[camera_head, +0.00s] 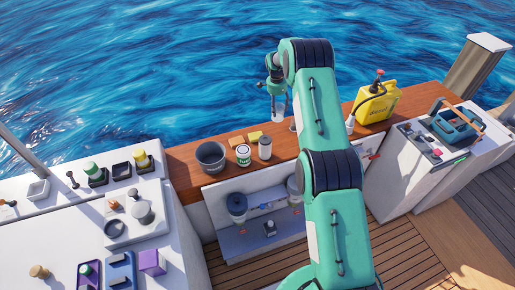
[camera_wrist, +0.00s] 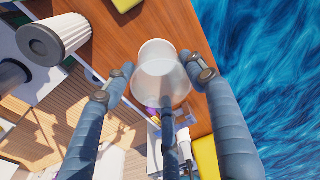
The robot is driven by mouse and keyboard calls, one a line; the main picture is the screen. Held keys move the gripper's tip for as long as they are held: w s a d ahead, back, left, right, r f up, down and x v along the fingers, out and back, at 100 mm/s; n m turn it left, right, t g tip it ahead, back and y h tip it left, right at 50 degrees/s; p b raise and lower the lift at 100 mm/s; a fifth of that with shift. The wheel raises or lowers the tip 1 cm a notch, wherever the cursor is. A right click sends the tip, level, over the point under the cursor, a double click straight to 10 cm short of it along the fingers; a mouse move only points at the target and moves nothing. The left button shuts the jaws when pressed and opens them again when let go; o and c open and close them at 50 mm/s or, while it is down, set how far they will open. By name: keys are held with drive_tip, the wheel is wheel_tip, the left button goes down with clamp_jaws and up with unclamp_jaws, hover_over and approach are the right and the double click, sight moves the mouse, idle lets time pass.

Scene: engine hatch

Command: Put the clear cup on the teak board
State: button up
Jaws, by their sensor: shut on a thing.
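The clear cup (camera_wrist: 158,72) is pale and see-through. In the wrist view it sits between the fingers of my gripper (camera_wrist: 163,80), which is shut on it. In the head view my gripper (camera_head: 275,88) points down with the cup (camera_head: 280,107) below it, near the far edge of a long reddish-brown wooden board (camera_head: 185,170), which looks like the teak board. The board also shows behind the cup in the wrist view (camera_wrist: 125,42). I cannot tell how high the cup is above the board. My arm covers part of the board.
Open water lies beyond the far edge. Bare wood shows between the jar and my arm.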

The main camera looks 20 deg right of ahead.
sight(277, 119)
drive_tip(key=shift+f, duration=1)
drive_tip(key=shift+f, duration=3.1)
drive_tip(key=shift+f, duration=0.1)
drive_tip(key=shift+f, duration=1.8)
drive_tip(key=shift+f, duration=0.1)
drive_tip(key=o, duration=1.2)
drive_tip(key=shift+c, duration=0.2)
